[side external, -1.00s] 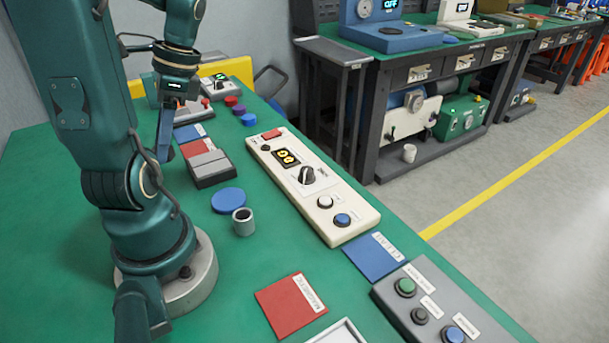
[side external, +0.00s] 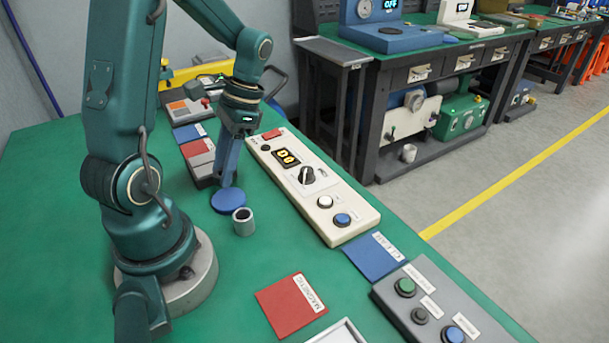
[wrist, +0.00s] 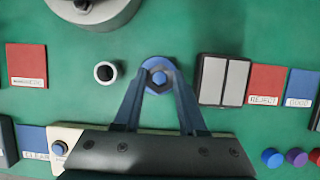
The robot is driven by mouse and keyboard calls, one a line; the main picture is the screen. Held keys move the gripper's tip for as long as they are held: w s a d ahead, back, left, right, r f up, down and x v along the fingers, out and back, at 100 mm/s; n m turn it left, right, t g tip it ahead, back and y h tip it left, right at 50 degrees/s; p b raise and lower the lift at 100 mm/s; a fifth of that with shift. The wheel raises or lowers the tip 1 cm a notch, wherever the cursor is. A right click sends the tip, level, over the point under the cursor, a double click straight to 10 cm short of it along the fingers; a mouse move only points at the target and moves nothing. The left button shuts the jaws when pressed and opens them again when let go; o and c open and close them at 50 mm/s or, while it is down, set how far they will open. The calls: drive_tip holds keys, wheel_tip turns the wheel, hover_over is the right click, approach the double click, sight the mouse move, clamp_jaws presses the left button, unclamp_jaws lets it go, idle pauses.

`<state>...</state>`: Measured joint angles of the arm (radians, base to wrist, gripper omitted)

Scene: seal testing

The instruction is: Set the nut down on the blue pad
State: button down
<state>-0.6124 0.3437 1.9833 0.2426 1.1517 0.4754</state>
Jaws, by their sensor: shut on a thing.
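My gripper (side external: 228,182) points down just above a round blue pad (side external: 228,202). In the wrist view, my fingers (wrist: 158,86) converge and are shut on a small grey nut (wrist: 158,69), with blue showing through its hole. The nut is over the round blue pad (wrist: 146,65); I cannot tell whether they touch. In the side view the nut is too small to make out at my fingertips. Square blue pads also lie on the bench: one marked CLEAR (side external: 368,258), and one marked GOOD in the wrist view (wrist: 303,84).
A grey hollow cylinder (side external: 243,222) stands close to the round pad. A cream control box (side external: 310,190) lies to the right and a grey two-panel block (wrist: 223,80) nearby. A red MAGNETIC pad (side external: 290,304) and a grey button box (side external: 425,310) are in front. Green bench is free around my base.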

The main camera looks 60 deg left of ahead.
sight(231, 197)
drive_tip(key=shift+w+f, duration=0.1)
drive_tip(key=shift+f, duration=1.95)
drive_tip(key=shift+f, duration=0.15)
drive_tip(key=shift+c, duration=2.4)
unclamp_jaws()
drive_tip(key=v, duration=1.2)
drive_tip(key=s+d+r+t, duration=0.1)
drive_tip(key=d+t, duration=0.4)
drive_tip(key=d, duration=0.2)
drive_tip(key=s+d+r+t, duration=0.2)
drive_tip(key=d+t, duration=0.3)
drive_tip(key=d, duration=0.3)
